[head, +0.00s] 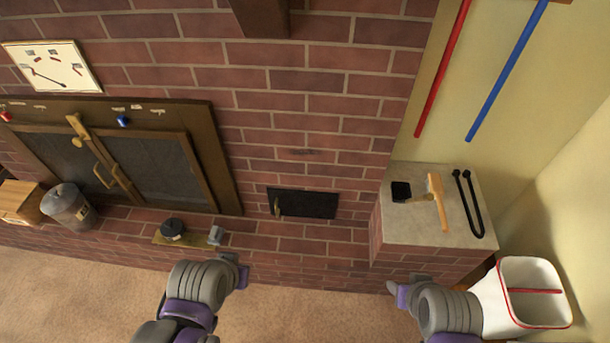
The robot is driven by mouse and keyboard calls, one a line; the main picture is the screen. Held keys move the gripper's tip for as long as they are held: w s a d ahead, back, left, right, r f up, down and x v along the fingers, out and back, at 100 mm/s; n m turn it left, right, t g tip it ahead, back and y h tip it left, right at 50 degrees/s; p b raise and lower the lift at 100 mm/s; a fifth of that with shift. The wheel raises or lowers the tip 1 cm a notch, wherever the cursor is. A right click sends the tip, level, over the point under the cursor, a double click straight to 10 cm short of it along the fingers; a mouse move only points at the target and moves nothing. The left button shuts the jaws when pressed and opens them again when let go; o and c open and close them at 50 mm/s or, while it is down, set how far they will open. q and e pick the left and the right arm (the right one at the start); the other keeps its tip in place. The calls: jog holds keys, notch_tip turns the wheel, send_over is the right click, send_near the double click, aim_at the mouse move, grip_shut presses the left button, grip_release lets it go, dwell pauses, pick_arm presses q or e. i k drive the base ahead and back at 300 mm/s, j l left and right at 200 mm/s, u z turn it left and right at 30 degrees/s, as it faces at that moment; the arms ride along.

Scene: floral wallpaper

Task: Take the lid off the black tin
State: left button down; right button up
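A small round black object (172,228), which looks like the black tin, sits on a flat brass-coloured plate (200,241) on the brick hearth, left of centre. I cannot make out its lid separately. A black square item (401,190) lies on the pale slab at right; I cannot tell whether it is a tin. My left gripper (238,271) is right of the plate and nearer to me, apart from the round object. My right gripper (401,293) is in front of the brick ledge, away from both black items. The finger gaps are not clear on either gripper.
The pale slab (420,227) also holds a wooden-handled brush (438,201) and black tongs (469,205). A grey lidded bucket (68,207) and a wooden box (20,203) stand at left. A white bin (535,290) stands at right. Carpet in front is mostly clear.

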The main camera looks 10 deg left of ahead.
aim_at(170, 227)
jog(key=u, duration=1.65)
jog(key=z, duration=0.4)
jog(key=j+z, duration=0.15)
jog(key=z, duration=0.2)
jog(key=i+z, duration=0.1)
jog(key=z, duration=0.3)
jog(key=j+z, duration=0.15)
jog(key=z, duration=0.2)
jog(key=j+z, duration=0.45)
jog(key=k+j+z, duration=0.1)
jog(key=j+z, duration=0.35)
jog(key=k+j+z, duration=0.1)
jog(key=j, duration=0.3)
jog(key=k+j, duration=0.1)
jog(key=j, duration=0.25)
jog(key=k+j+z, duration=0.15)
jog(key=j, duration=0.25)
jog(key=k+j, duration=0.1)
jog(key=j, duration=0.25)
jog(key=k+j, duration=0.15)
jog(key=j, duration=0.25)
